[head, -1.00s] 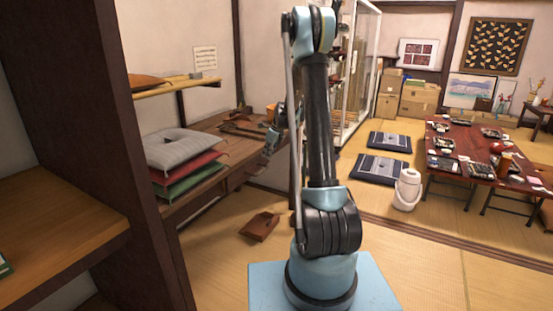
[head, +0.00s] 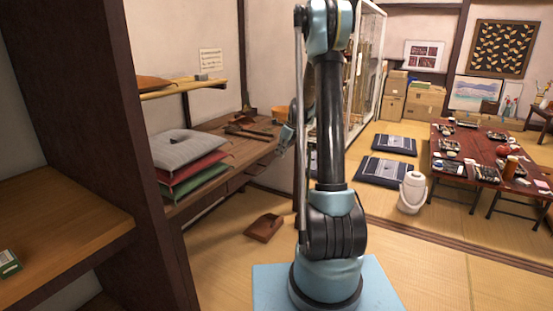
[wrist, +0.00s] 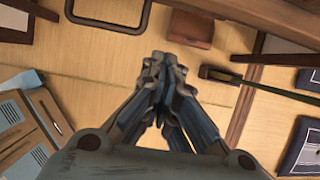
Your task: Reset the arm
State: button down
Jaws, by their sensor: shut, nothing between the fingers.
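My arm stands upright in the middle of the head view. My gripper (head: 284,146) shows partly behind the arm link, near the right end of the wooden side desk (head: 240,154), and much of it is hidden there. In the wrist view my gripper (wrist: 160,62) has its fingers together with nothing between them. Below it lies tatami floor (wrist: 110,75). A brown dustpan-like piece (wrist: 193,28) lies on that floor, and it also shows in the head view (head: 265,228).
Grey, red and green cushions (head: 186,149) are stacked left of the desk's tools. A dark shelf post (head: 95,130) stands close on the left. A white air pot (head: 412,192) and a low red table (head: 470,150) stand right.

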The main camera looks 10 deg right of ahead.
jog(key=v, duration=0.6)
jog(key=s+r+n+h, duration=0.15)
jog(key=s+n, duration=0.25)
jog(key=s, duration=0.5)
jog(key=s+r+n, duration=0.3)
jog(key=s+n, duration=0.1)
jog(key=s, duration=0.4)
jog(key=s+r+n, duration=0.2)
jog(key=s+n, duration=0.3)
jog(key=s, duration=0.4)
jog(key=s+d+f+n+h, duration=0.1)
jog(key=s+f+n, duration=0.3)
jog(key=s, duration=0.7)
jog(key=s+d+f+n+h, duration=0.1)
jog(key=s+f+n, duration=0.4)
jog(key=s+n, duration=0.3)
jog(key=s, duration=0.3)
jog(key=shift+d, duration=0.25)
jog(key=shift+s+f, duration=0.15)
jog(key=shift+w+f, duration=0.2)
jog(key=shift+w, duration=0.25)
